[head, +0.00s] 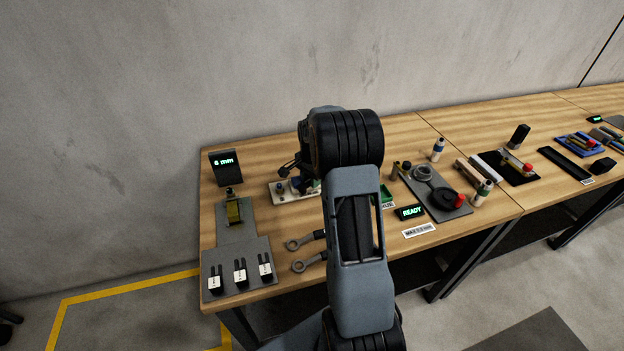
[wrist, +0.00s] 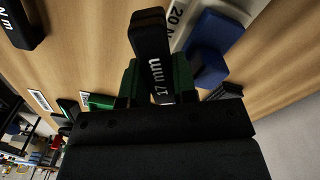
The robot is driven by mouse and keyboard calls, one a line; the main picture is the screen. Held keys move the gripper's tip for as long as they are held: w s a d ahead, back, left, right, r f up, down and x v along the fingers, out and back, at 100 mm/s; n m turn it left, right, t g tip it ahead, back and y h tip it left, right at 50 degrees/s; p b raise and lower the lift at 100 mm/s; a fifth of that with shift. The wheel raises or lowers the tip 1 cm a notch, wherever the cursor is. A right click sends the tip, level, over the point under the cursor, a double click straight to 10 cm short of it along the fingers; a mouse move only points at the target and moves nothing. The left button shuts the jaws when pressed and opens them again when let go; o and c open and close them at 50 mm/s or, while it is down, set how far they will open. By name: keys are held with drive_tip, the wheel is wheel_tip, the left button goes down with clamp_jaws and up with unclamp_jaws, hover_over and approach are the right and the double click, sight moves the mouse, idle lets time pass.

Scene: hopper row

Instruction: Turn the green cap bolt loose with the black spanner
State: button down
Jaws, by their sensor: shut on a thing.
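My gripper (wrist: 155,98) is shut on the black spanner (wrist: 152,55), whose handle reads "17 mm" in the wrist view.
Two grey ring spanners (head: 300,243) lie at the bench front. A grey holder with several black-and-white pieces (head: 240,275) and an "8 mm" display (head: 224,166) are left. A "READY" display (head: 411,212), a dark tray (head: 436,192) and bottles stand right.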

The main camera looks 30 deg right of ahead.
drive_tip(key=shift+f, duration=0.35)
drive_tip(key=shift+f+b, duration=0.3)
drive_tip(key=shift+b, duration=0.15)
drive_tip(key=shift+f, duration=0.25)
idle(0.9)
drive_tip(key=shift+f+b, duration=0.1)
drive_tip(key=shift+b, duration=0.2)
idle(0.8)
drive_tip(key=shift+r, duration=0.35)
drive_tip(key=shift+f, duration=0.2)
idle(0.8)
drive_tip(key=shift+f, duration=0.1)
idle(1.2)
